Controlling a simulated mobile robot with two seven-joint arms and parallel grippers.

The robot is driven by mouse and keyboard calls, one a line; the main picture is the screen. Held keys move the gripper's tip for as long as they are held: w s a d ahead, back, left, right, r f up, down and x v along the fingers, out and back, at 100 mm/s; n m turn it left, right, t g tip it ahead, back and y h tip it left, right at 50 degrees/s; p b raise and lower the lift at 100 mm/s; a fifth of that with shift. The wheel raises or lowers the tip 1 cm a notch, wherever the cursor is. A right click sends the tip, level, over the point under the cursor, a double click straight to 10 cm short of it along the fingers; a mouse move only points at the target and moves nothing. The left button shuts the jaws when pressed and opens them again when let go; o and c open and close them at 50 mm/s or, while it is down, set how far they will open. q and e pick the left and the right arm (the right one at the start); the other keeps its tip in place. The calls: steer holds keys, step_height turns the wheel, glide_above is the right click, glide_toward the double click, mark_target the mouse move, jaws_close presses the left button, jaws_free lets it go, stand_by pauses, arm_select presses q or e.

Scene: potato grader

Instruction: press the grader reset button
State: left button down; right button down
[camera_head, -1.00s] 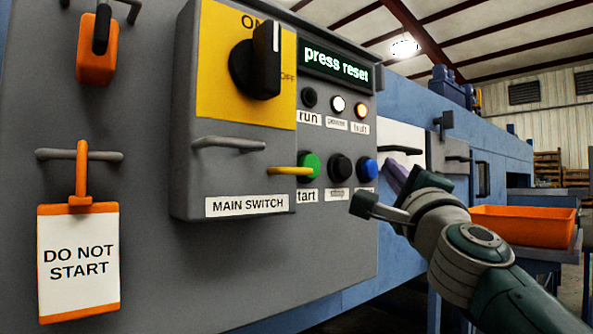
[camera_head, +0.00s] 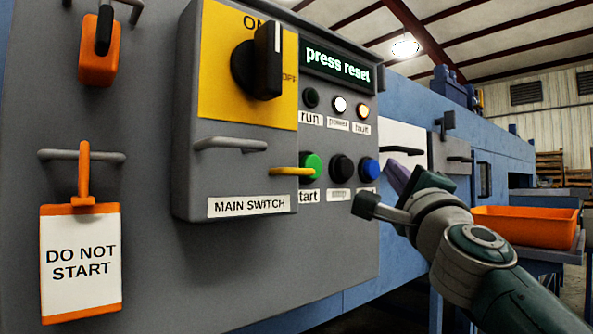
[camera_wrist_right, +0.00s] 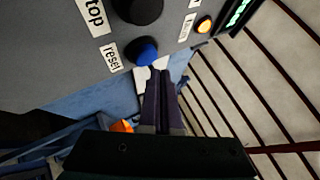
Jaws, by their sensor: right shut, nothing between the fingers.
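The blue reset button (camera_head: 368,170) is at the right end of the lower button row on the grey panel. In the right wrist view the blue button (camera_wrist_right: 146,51) sits above its "reset" label, just beyond the fingertips. My right gripper (camera_head: 396,178) is shut and empty, just right of the button in the head view. In the right wrist view its purple fingers (camera_wrist_right: 161,75) lie together; a small gap seems to separate the tips from the button, but contact is hard to judge. The display (camera_head: 338,67) reads "press reset". My left gripper is not in view.
A green start button (camera_head: 312,167) with a yellow hook beside it and a black stop button (camera_head: 342,168) share the row. The amber fault lamp (camera_head: 362,111) is lit. A black main switch (camera_head: 256,62) and a "DO NOT START" tag (camera_head: 81,262) are left. An orange crate (camera_head: 525,226) stands right.

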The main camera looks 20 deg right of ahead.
stand_by(0.5)
steer(key=shift+w, duration=0.1)
steer(key=shift+w+a, duration=0.2)
steer(key=shift+w, duration=0.15)
steer(key=shift+w+b, duration=0.1)
steer(key=shift+b, duration=0.2)
